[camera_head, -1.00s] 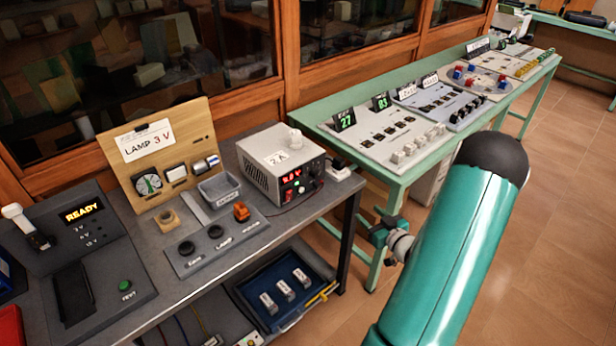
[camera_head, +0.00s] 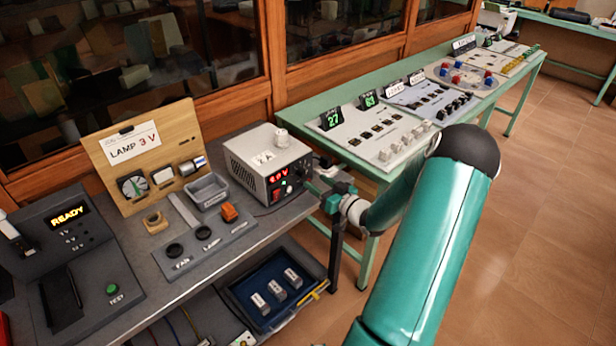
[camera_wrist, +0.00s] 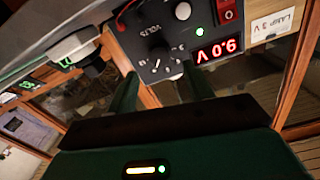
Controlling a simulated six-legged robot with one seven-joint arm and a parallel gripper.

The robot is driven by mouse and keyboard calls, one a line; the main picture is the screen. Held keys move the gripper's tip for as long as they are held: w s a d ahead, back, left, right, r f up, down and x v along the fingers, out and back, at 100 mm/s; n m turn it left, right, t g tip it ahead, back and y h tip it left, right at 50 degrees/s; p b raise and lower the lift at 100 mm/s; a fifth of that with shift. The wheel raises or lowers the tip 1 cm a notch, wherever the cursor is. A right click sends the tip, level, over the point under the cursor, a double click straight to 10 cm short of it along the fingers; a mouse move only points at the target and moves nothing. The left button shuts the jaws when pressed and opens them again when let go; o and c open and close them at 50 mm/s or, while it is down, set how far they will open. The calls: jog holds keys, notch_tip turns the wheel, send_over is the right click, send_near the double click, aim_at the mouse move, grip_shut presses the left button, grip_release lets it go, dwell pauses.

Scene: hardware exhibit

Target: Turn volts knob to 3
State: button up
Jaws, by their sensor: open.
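The grey power supply (camera_head: 262,160) stands on the dark bench, with a red lit readout on its front. Its black front panel shows upside down in the wrist view, with the readout (camera_wrist: 216,51), whose digits I cannot read surely. The volts knob (camera_wrist: 157,53) is on that panel, with marks around it; its exact pointer setting is too small to tell. My gripper (camera_head: 325,188) is open in front of the supply's front right side. In the wrist view my two green fingers (camera_wrist: 164,82) are spread and point at the panel near the knob, with no contact seen.
A second round knob (camera_wrist: 183,11), a green light and a red switch (camera_wrist: 228,13) share the panel. A board with a "LAMP 3 V" card (camera_head: 134,143) stands left. A green table (camera_head: 358,163) with other exhibits is close behind my gripper.

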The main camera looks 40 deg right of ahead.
aim_at(305, 176)
jog(key=w, duration=0.5)
jog(key=shift+a, duration=0.1)
jog(key=c, duration=1)
jog(key=n, duration=0.5)
jog(key=shift+a+n, duration=0.1)
jog(key=shift+n, duration=0.2)
jog(key=n, duration=1.1)
jog(key=shift+n, duration=0.4)
jog(key=n, duration=0.6)
jog(key=shift+f, duration=0.15)
jog(key=shift+n, duration=0.4)
